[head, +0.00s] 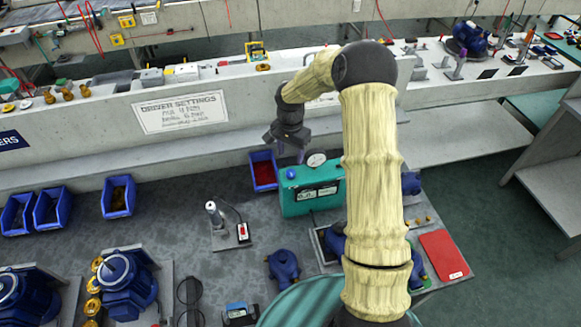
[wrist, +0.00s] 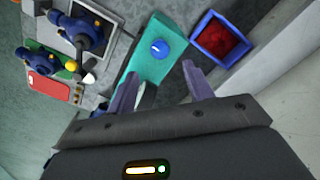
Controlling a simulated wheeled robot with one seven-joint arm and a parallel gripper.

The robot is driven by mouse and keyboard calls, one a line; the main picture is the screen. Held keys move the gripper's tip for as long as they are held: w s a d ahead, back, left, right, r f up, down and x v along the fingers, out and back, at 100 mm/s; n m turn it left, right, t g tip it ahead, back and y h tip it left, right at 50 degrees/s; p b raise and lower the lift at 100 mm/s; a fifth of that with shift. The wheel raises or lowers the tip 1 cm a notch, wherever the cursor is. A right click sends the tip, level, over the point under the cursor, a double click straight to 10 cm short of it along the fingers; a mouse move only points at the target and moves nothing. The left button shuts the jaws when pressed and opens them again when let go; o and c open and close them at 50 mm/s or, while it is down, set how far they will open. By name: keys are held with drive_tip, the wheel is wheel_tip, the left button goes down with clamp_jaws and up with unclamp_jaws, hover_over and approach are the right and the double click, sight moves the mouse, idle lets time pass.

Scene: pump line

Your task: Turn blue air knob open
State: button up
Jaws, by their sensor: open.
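The blue air knob (head: 291,174) sits on top of a teal box (head: 293,206) at its left end, in front of a round gauge (head: 316,160). In the wrist view the knob (wrist: 160,47) is a round blue dial with a white mark, on the teal top (wrist: 148,66). My gripper (head: 290,152) hangs above and behind the box, apart from the knob. In the wrist view its two purple fingers (wrist: 160,85) are spread with nothing between them, and the knob lies beyond their tips.
A blue bin with red contents (head: 263,170) stands just left of the teal box. Blue pump bodies (head: 284,266) and a red case (head: 443,255) lie on the bench. A concrete ledge (head: 200,165) runs behind. The bench left of the box has bare room.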

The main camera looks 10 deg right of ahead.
sight(290, 172)
wheel_tip(290, 172, down, 8)
drive_tip(key=shift+f+p, duration=0.25)
drive_tip(key=shift+p, duration=0.75)
drive_tip(key=c, duration=1)
